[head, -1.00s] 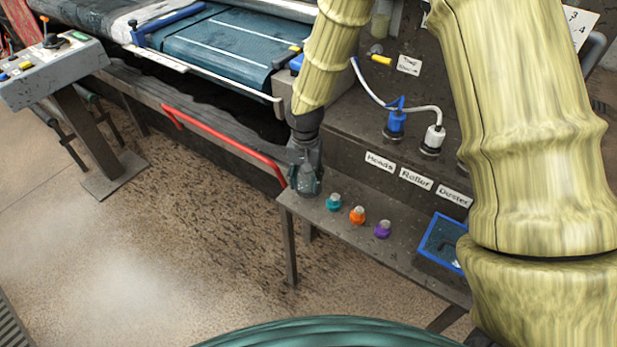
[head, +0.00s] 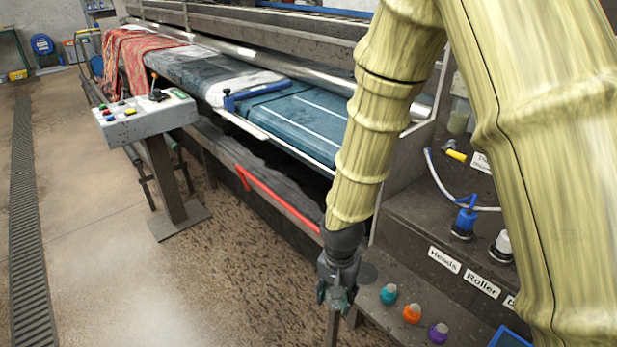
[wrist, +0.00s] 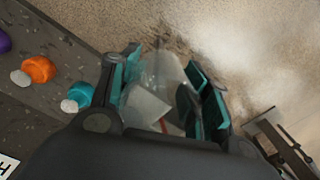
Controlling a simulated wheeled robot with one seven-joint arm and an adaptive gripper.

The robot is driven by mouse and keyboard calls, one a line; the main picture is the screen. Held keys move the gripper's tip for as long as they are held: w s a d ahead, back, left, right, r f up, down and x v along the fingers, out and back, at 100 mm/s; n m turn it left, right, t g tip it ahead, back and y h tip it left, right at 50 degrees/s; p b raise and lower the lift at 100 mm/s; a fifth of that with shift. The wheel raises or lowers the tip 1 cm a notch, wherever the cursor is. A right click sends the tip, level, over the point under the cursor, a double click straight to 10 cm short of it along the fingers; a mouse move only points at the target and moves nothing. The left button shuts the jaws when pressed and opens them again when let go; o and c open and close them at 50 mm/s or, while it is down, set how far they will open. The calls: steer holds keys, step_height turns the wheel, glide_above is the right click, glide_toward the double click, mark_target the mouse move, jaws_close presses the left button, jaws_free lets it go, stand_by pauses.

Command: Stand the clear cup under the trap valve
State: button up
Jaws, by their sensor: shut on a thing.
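My gripper (head: 338,284) is shut on the clear cup (wrist: 155,85), seen between its teal-padded fingers in the wrist view. In the head view the cup (head: 338,301) is small and partly hidden by the fingers. The gripper holds it up near the left end of the low shelf. The yellow-handled valve (head: 455,155), which looks like the trap valve, is on the machine at upper right, with a partly hidden label (head: 482,162) beside it. A cloudy container (head: 459,116) is above it. My arm hides part of this area.
Blue (head: 464,222) and white (head: 502,246) fittings with hoses stand on the ledge above. Open floor (head: 90,250) lies left.

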steer(key=w+d+n+p, duration=0.1)
steer(key=d+p, duration=0.1)
steer(key=w+d+r+n+p, duration=0.1)
steer(key=w+d+n+p, duration=0.1)
steer(key=d+p, duration=0.1)
steer(key=w+d+n+p, duration=0.1)
steer(key=d+p, duration=0.1)
steer(key=shift+w+d+r+n, duration=0.15)
steer(key=shift+w+d+n, duration=0.05)
steer(key=shift+w+n, duration=0.2)
steer(key=shift+w+d+f+n+p, duration=0.2)
steer(key=shift+d+n+p, duration=0.2)
steer(key=shift+d+p, duration=0.15)
